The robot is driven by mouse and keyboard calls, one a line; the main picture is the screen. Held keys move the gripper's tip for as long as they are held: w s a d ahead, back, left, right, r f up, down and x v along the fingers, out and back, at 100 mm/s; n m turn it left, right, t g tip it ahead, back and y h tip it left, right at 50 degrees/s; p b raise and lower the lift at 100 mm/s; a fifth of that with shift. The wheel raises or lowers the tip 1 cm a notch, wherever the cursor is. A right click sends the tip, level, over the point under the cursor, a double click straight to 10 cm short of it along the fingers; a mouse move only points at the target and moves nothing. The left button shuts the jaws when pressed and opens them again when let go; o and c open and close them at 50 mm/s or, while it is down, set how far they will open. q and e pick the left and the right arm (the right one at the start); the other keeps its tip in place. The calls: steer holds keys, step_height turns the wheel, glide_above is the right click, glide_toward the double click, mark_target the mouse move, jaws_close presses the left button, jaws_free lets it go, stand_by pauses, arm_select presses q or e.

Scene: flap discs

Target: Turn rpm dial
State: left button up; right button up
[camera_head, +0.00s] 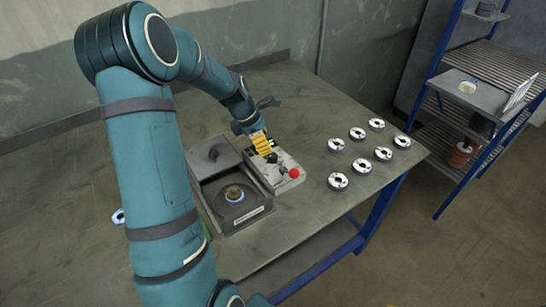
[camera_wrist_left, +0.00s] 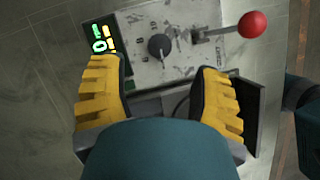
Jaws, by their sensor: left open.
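The rpm dial (camera_wrist_left: 159,47) is a dark round knob with a pointer on a worn light-grey control panel (camera_wrist_left: 190,65). A small lit display (camera_wrist_left: 101,38) with green and yellow digits sits to its left in the left wrist view. A red ball-ended lever (camera_wrist_left: 252,24) stands to its right. My left gripper (camera_wrist_left: 165,85) is open, its yellow fingers spread wide, with the dial ahead of and between them, apart from both. In the head view my left gripper (camera_head: 262,144) is over the panel (camera_head: 262,172) and hides part of it. My right gripper is not seen.
The machine's dark box (camera_head: 232,222) holds a round disc (camera_head: 234,194) beside the panel. Several flap discs (camera_head: 338,181) lie on the table (camera_head: 312,218) to the right. A blue-framed shelf (camera_head: 445,115) stands further right.

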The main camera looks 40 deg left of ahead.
mark_target(272, 155)
arm_select(q)
steer(key=b+x, duration=0.1)
steer(key=x, duration=0.6)
steer(key=shift+w, duration=0.1)
steer(key=shift+o, duration=0.2)
jaws_close()
